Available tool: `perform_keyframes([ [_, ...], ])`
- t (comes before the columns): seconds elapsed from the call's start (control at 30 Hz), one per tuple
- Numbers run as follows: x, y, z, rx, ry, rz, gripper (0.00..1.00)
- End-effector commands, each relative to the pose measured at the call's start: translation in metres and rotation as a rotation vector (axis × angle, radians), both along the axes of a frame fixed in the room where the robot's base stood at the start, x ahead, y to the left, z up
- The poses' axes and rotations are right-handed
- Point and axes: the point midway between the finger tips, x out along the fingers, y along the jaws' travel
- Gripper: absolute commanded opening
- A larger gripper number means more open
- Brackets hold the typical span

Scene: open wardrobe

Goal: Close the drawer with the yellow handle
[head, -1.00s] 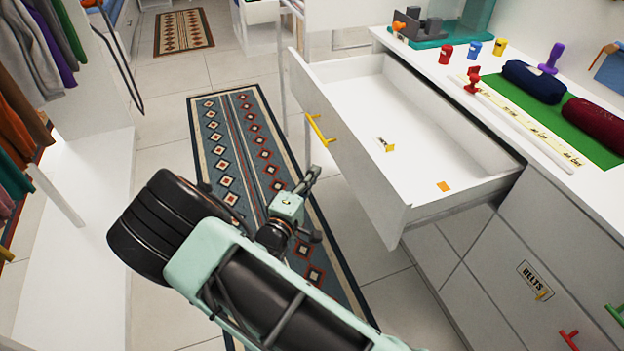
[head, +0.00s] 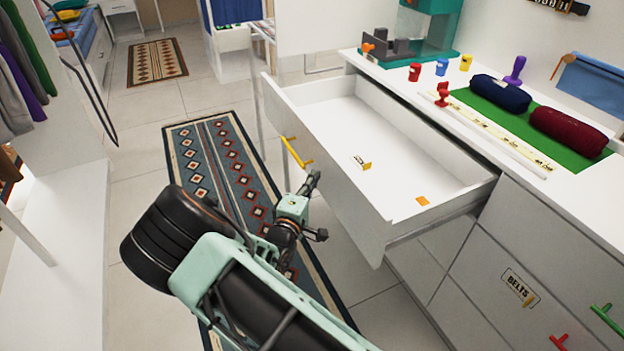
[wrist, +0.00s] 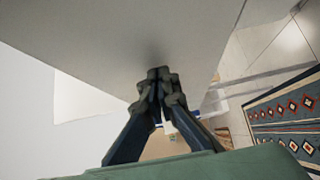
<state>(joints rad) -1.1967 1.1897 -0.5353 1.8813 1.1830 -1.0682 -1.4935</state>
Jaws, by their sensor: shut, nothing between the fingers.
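The white drawer (head: 345,212) with the yellow handle (head: 296,153) is pulled far out of the white dresser. A small tag and an orange square lie inside it. My gripper (head: 312,178) is in front of the drawer's front panel, just below and right of the yellow handle. In the wrist view, my gripper (wrist: 160,75) is shut and empty, its tips at or very close to the pale drawer panel (wrist: 130,35). I cannot tell for certain whether they touch. The handle does not show in the wrist view.
The dresser top (head: 410,90) holds rolled cloths on a green mat (head: 500,112), small coloured pieces and a ruler strip. Lower drawers, one with a belts label (head: 520,288), are shut. A patterned rug (head: 215,160) lies on the floor. Hanging clothes and a white bench stand at left.

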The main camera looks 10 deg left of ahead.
Motion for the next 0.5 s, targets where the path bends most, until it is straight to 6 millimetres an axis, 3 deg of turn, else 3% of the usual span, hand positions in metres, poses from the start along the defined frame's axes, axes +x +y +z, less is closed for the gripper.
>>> perform_keyframes([
  [0.27,0.012,-0.018,0.0,-0.001,-0.001,-0.004,0.0],
  [0.5,0.041,-0.065,-0.001,-0.002,-0.002,-0.009,0.0],
])
